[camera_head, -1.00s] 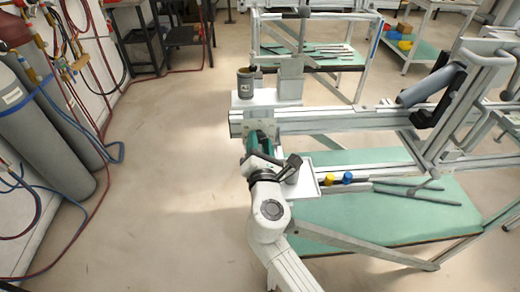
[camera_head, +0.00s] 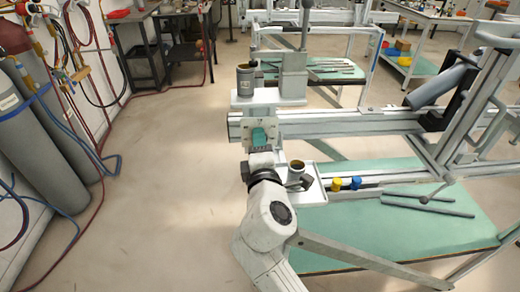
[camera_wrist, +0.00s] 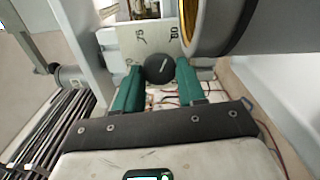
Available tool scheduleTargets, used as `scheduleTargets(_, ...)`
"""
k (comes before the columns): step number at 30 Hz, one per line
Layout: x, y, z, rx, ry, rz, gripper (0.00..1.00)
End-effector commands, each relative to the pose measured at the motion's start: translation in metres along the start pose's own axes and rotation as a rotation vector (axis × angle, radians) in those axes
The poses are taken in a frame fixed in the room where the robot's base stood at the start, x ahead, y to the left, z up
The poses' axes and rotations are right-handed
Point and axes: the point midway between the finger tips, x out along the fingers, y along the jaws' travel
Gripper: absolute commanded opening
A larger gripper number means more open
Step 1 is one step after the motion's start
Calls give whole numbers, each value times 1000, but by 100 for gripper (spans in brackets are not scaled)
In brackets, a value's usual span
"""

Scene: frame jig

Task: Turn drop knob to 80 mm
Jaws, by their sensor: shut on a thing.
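The drop knob (camera_wrist: 160,69) is a dark round knob with a pale pointer line, seen in the wrist view. It sits in front of a pale dial plate (camera_wrist: 131,42) with printed marks, only partly readable. My gripper (camera_wrist: 158,78) has green fingers on either side of the knob and is shut on it. The pointer line slants up to the right. In the head view the plate (camera_head: 272,130) is at the left end of the frame rail, and my green gripper (camera_head: 259,138) is in front of it, hiding the knob.
A small white tray (camera_head: 314,190) with another cup is beside my arm. Yellow (camera_head: 336,183) and blue (camera_head: 356,183) pieces sit to its right. Open floor lies to the left.

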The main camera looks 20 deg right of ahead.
Motion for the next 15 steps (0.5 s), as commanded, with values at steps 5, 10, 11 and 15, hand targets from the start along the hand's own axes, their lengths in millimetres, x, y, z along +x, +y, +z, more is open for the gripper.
scheduleTargets(5,0,-3,0,52,-2,-3,9)
scheduleTargets(10,0,-2,0,74,-1,-4,9)
scheduleTargets(11,0,-2,0,75,-1,-5,9)
scheduleTargets(15,0,-2,0,78,-2,-5,9)
